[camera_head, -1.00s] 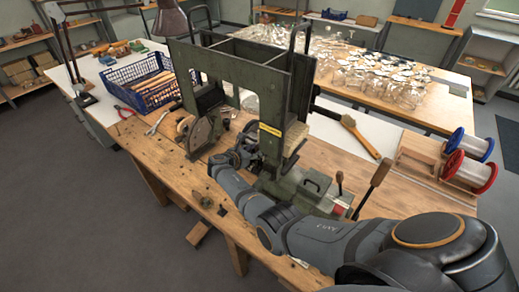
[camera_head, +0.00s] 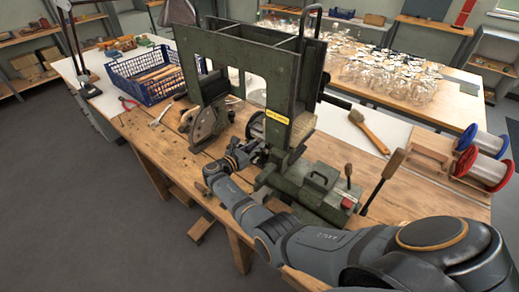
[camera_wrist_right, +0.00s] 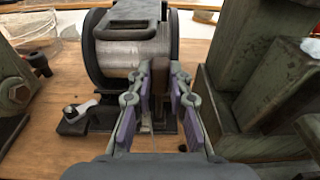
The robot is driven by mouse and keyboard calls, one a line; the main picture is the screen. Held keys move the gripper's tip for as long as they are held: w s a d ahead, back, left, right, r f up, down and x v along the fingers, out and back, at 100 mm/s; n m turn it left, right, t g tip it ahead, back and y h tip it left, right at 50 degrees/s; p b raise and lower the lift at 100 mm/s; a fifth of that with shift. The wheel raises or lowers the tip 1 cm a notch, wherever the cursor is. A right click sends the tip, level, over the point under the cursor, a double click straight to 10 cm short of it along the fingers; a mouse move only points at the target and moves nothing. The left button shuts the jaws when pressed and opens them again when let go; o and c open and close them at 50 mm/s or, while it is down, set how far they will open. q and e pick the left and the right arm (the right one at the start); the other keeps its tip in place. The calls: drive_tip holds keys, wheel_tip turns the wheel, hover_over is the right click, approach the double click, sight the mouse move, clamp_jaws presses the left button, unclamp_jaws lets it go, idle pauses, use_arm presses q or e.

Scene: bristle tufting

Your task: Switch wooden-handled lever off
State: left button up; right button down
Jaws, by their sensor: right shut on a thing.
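My right gripper (camera_head: 246,152) reaches in at the lower front of the green tufting machine (camera_head: 290,100), and its arm comes from the lower right. In the right wrist view, its two fingers (camera_wrist_right: 160,88) close on a brown upright handle (camera_wrist_right: 160,76), which looks like the wooden-handled lever. The lever's lower part is mostly hidden between the fingers. A dark-rimmed metal drum (camera_wrist_right: 132,48) stands just behind the handle. In the head view, the arm and machine hide the handle. My left gripper is not in view.
Green machine parts (camera_wrist_right: 262,75) stand close on the right of the gripper. Other wooden-handled levers (camera_head: 394,163) stand on the machine's right side. A brush (camera_head: 370,132), red and blue spools (camera_head: 482,160) and a blue crate (camera_head: 150,88) are on the bench.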

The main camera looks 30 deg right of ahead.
use_arm(q)
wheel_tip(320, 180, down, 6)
drive_tip(key=b, duration=0.4)
use_arm(e)
drive_tip(key=a+h, duration=0.1)
drive_tip(key=s+a+f+t+h, duration=0.1)
drive_tip(key=shift+h, duration=0.3)
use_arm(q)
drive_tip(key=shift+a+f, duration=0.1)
use_arm(e)
drive_tip(key=c, duration=1.2)
unclamp_jaws()
drive_tip(key=shift+w, duration=0.1)
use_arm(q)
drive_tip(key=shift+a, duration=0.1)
